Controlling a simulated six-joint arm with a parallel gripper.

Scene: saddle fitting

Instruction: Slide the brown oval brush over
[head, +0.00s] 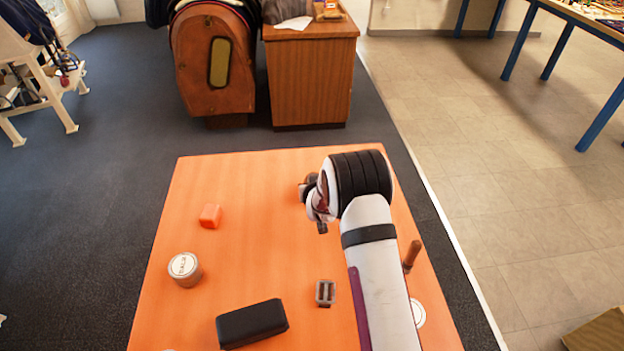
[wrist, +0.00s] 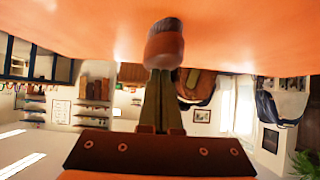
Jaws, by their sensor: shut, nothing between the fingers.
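The brown oval brush (wrist: 165,48) shows at the top middle of the wrist view, against the orange table, with its dark bristles on the table side. In the head view a brown bit of what looks like the brush (head: 303,190) shows just left of my wrist, which hides the rest. My gripper (wrist: 161,72) is shut and empty, its two fingers side by side and pointing at the brush. The fingertips overlap the brush's near edge in the wrist view; I cannot tell whether they touch it. In the head view my wrist hides the fingertips.
On the orange table (head: 250,185) are an orange block (head: 210,215), a round tin (head: 185,268), a black block (head: 252,323), a small slotted metal piece (head: 325,292), a wooden-handled tool (head: 411,255) and a pale disc (head: 417,312).

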